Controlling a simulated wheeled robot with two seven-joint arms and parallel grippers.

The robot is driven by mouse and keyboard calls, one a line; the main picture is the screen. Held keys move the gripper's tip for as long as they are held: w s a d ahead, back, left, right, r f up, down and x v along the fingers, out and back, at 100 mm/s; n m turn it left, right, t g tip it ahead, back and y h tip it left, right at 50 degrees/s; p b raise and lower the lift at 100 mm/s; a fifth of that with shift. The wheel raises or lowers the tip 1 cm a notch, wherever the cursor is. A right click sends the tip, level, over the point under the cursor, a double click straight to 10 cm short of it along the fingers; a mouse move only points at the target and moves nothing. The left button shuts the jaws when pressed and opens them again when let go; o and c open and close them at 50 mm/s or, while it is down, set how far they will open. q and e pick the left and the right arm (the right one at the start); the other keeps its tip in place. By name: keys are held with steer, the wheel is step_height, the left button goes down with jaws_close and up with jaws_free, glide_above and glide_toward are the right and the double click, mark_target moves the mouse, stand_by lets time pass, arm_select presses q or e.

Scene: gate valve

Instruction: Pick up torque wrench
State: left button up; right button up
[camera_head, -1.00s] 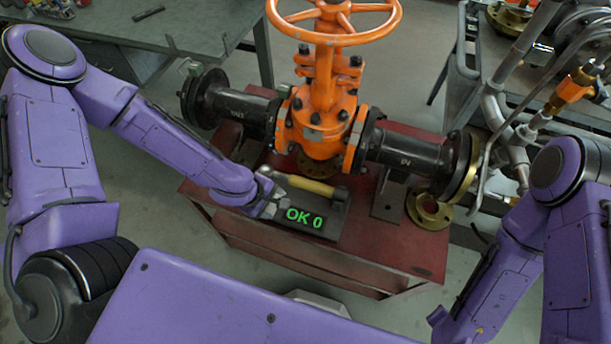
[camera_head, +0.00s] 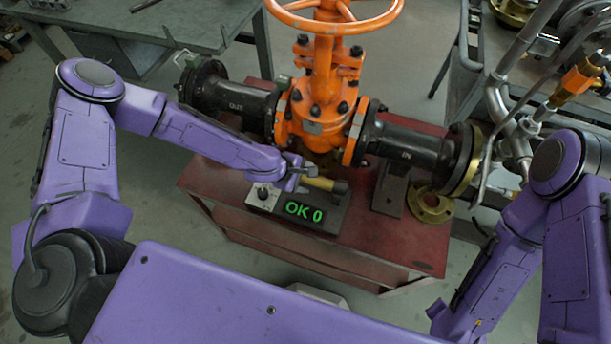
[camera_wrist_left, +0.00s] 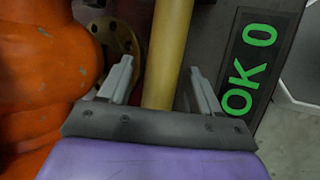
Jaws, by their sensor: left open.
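The torque wrench has a yellow handle (camera_head: 322,184) and a dark end (camera_head: 341,187). It lies along the grey box with the green "OK 0" display (camera_head: 304,210). My left gripper (camera_head: 299,171) is at the left part of the wrench in the head view and hides some of it. In the left wrist view the open fingers (camera_wrist_left: 163,82) stand on either side of the yellow handle (camera_wrist_left: 168,40), with a gap visible on both sides.
The orange gate valve (camera_head: 322,100) with black pipe ends stands right behind the box on the red table (camera_head: 300,255). In the left wrist view the orange body (camera_wrist_left: 40,70) is close on the left. A brass flange (camera_head: 430,207) lies at the right.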

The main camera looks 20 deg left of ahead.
arm_select(q)
jaws_close()
steer(key=shift+r, duration=0.1)
steer(key=shift+r, duration=0.1)
